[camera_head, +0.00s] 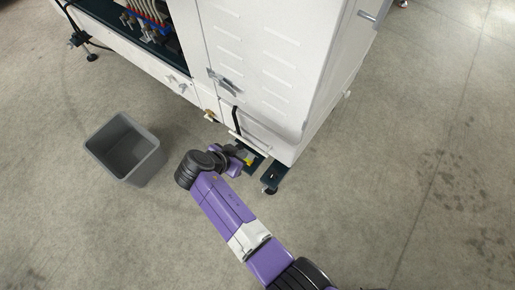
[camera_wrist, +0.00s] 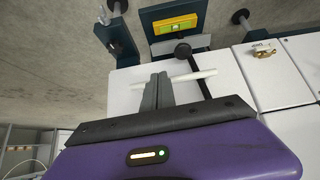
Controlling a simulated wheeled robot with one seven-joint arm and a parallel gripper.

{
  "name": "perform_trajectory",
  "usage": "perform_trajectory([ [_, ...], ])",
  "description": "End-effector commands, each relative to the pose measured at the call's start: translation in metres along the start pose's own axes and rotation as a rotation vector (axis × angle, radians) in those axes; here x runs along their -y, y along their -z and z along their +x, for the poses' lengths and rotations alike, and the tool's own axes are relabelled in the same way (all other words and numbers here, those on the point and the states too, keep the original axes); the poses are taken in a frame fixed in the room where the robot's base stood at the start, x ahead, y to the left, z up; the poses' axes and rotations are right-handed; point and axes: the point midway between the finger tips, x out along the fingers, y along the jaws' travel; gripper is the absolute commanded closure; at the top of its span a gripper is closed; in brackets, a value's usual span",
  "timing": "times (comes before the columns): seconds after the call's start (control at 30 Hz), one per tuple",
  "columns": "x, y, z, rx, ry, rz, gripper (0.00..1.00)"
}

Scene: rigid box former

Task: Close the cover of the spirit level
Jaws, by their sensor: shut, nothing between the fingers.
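The spirit level (camera_wrist: 175,25) is a yellow block with a small green vial, set on a dark blue bracket at the top of the wrist view. Its yellow also shows in the head view (camera_head: 248,161), low by the machine's base. The vial is exposed. A grey plate (camera_wrist: 160,47) lies along the level's near side; I cannot tell whether it is the cover. My gripper (camera_wrist: 158,77) is shut and empty, its fingers pointing toward the level but apart from it in the picture. In the head view my wrist hides the fingers.
A black lever with a round knob (camera_wrist: 183,50) and a white bar (camera_wrist: 195,75) lie close to my fingertips. The white machine cabinet (camera_head: 265,60) stands behind, on dark feet. A grey bin (camera_head: 124,150) stands at left. The floor at right is clear.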

Motion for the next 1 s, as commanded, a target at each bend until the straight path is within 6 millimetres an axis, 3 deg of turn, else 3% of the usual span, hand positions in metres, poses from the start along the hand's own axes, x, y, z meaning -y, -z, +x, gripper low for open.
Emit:
perform_trajectory([
  [0.17,-0.002,-0.002,0.011,0.003,-0.007,0.033,1.0],
  [0.6,-0.002,-0.003,0.084,0.004,-0.005,0.031,1.0],
  [0.8,-0.001,-0.002,0.099,0.003,-0.002,0.031,1.0],
  [1.0,-0.001,-0.001,0.101,0.003,-0.001,0.03,1.0],
])
